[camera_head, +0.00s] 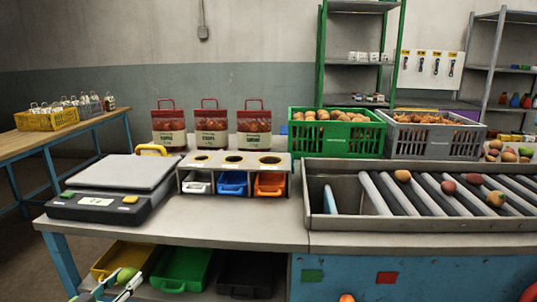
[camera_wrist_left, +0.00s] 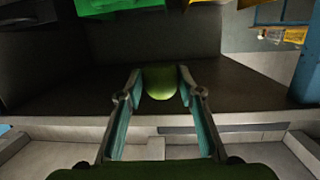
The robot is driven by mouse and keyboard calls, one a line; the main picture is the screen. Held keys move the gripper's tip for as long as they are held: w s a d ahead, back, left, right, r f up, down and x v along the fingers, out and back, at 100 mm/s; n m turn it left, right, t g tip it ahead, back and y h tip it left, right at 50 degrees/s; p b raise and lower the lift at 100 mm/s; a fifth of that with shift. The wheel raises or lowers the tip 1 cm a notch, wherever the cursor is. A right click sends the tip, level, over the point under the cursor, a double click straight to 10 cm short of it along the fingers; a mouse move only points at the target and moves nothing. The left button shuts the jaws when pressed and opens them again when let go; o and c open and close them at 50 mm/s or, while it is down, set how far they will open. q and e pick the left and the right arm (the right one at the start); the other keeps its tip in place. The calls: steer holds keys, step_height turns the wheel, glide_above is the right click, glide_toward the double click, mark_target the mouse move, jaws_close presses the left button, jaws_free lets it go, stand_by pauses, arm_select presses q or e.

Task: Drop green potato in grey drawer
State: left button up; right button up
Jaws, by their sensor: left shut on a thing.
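The green potato (camera_head: 126,275) is at the bottom left of the head view, held between the fingertips of my left gripper (camera_head: 120,283). In the left wrist view the potato (camera_wrist_left: 160,84) sits between the two finger ends of the left gripper (camera_wrist_left: 158,80). A light grey drawer (camera_head: 198,187) is the leftmost of three small drawers under the holed grey stand on the table. The gripper is below and to the left of it in the picture, near the yellow lower bin. My right gripper is not in view.
Blue (camera_head: 232,184) and orange (camera_head: 270,185) drawers sit beside the grey one. A scale (camera_head: 120,175) stands to the left. Yellow (camera_head: 110,262), green (camera_head: 182,268) and black (camera_head: 246,274) bins lie below the tabletop (camera_head: 225,228). A roller tray (camera_head: 330,172) is at right.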

arm_select(q)
steer(key=w+a+f+b, duration=0.2)
steer(key=f+b, duration=0.3)
steer(key=w+a+f+n+y+b, duration=0.1)
steer(key=w+a+f+b, duration=0.1)
steer(key=f+b, duration=0.3)
steer(key=shift+w+a+f+b, duration=0.4)
steer(key=shift+a+f, duration=0.15)
steer(key=shift+a, duration=0.1)
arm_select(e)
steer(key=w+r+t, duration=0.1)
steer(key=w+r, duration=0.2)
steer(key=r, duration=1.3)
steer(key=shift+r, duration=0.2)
arm_select(q)
steer(key=o, duration=1.2)
steer(key=shift+s, duration=0.1)
